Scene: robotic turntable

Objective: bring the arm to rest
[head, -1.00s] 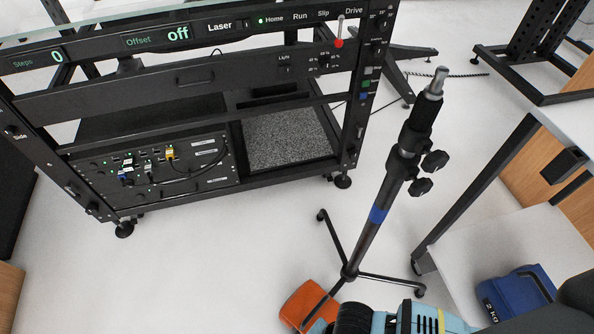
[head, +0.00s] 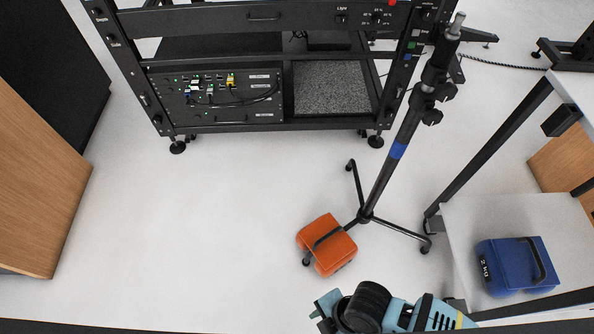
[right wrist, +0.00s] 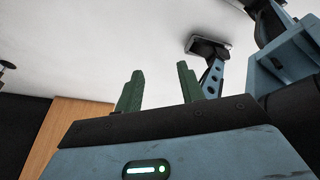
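My right arm (head: 400,312), light blue and black, comes in at the bottom right of the head view, low and in front of the orange weight (head: 327,245). Its gripper is not clearly shown there. In the right wrist view my right gripper (right wrist: 159,82) has its two green fingers apart, with nothing between them. Pale floor shows beyond the fingers. My left arm and gripper are not in the head view.
A black rack (head: 215,130) with a cable panel stands at the back. A tripod stand (head: 390,165) rises right of centre, the orange weight at its foot. A blue weight (head: 518,266) lies on a white shelf (head: 460,225) at right. A wooden panel (head: 35,180) stands left. Floor between is clear.

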